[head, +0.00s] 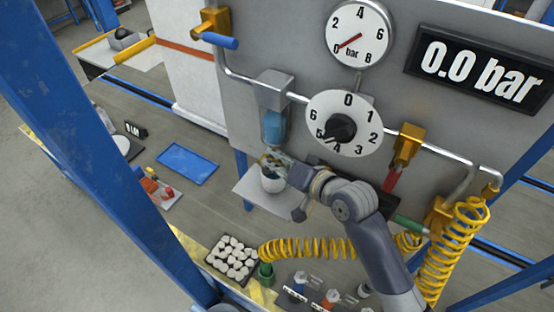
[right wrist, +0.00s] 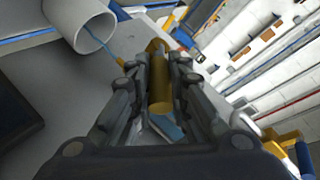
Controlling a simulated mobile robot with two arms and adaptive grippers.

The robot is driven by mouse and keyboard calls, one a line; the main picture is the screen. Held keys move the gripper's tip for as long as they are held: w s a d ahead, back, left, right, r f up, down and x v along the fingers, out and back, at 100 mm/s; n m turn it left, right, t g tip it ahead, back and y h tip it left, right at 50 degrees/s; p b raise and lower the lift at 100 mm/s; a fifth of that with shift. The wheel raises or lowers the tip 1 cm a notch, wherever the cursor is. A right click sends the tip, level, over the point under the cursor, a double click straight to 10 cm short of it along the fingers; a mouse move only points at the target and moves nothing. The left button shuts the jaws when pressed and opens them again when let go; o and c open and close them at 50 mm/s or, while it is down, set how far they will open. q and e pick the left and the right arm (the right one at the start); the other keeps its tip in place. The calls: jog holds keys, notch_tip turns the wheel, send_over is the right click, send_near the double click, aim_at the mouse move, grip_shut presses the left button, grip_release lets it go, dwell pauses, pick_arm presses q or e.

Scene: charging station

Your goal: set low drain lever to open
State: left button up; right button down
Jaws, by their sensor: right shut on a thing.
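The blue filter bowl (head: 274,128) hangs under a grey block on the panel's left side. My right gripper (head: 270,160) is just below it, at the drain, and hides most of the low drain lever. In the right wrist view the fingers (right wrist: 160,75) are shut around the drain's brass-coloured part (right wrist: 160,90). A blue piece (right wrist: 166,128) shows between the fingers nearer the palm. The lever's exact angle cannot be told. My left gripper is not in view.
A white cup (head: 271,182) stands close under my right gripper; it also shows in the wrist view (right wrist: 85,20). The dial (head: 344,122), red-handled valve (head: 405,148) and yellow hose (head: 310,249) are nearby. The display (head: 482,68) reads 0.0 bar.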

jog(key=c, duration=1.5)
grip_release()
jog(key=v, duration=1.2)
jog(key=shift+w, duration=0.1)
jog(key=shift+c, duration=0.5)
